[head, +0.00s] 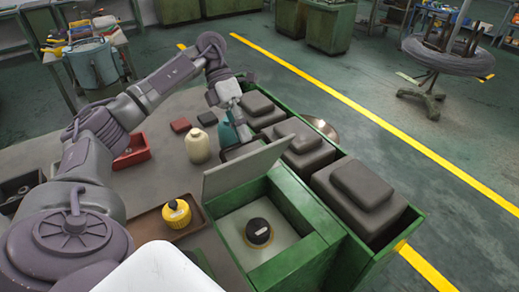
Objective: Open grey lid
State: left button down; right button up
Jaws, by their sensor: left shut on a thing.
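The grey lid (245,167) stands raised and tilted at the back left edge of the green box (296,262). The opening in front of it is uncovered, and a round black-topped object with a yellow rim (259,232) sits inside. My left gripper (242,136) reaches down beyond the lid's upper edge. It is shut, apparently on the grey lid, but the fingertips and the contact are too small to see clearly. My right gripper is not in view.
Large dark grey stepped blocks (362,190) fill the green bin row on the right. A cream bottle (197,146), a yellow container (176,213) in a brown tray and a red bin (131,152) stand on the grey table. Open floor lies beyond.

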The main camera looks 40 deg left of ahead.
pick_arm(q)
jog(key=w+a+f+h+p, duration=0.1)
jog(key=w+a+p, duration=0.1)
jog(key=a+p, duration=0.2)
jog(key=a, duration=0.3)
jog(key=shift+a+f+g, duration=0.15)
jog(key=shift+a+g, duration=0.05)
jog(key=shift+g, duration=0.1)
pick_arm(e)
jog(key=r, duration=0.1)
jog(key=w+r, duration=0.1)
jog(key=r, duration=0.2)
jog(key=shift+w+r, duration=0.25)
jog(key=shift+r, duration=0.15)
pick_arm(q)
jog(key=c, duration=1.4)
grip_release()
jog(key=shift+w+f, duration=0.1)
jog(key=shift+o, duration=1.1)
jog(key=shift+w+a+f, duration=0.1)
jog(key=shift+w+a, duration=0.05)
jog(key=shift+a, duration=0.25)
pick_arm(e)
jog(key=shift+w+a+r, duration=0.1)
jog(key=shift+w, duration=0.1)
pick_arm(q)
jog(key=shift+d, duration=0.15)
